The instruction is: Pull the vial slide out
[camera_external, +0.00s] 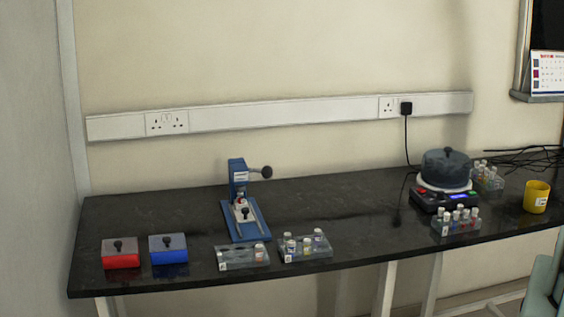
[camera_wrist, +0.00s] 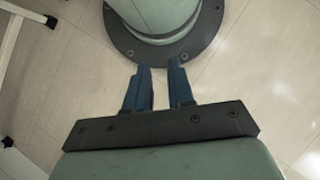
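A blue press-like device (camera_external: 237,178) stands on the black bench, left of the middle in the external view. It has an upright column, a dark round knob on its right side and a long blue base plate. A pale slide (camera_external: 243,213) with a small dark knob lies low on that base, between two light rails.
Red (camera_external: 121,260) and blue (camera_external: 169,256) lidded boxes stand left of the device. Two clear vial racks (camera_external: 228,264) (camera_external: 318,253) stand close in front of it. A hotplate with a dark pot (camera_external: 447,168), more vials and a yellow cup (camera_external: 536,197) are at right. The middle bench is clear.

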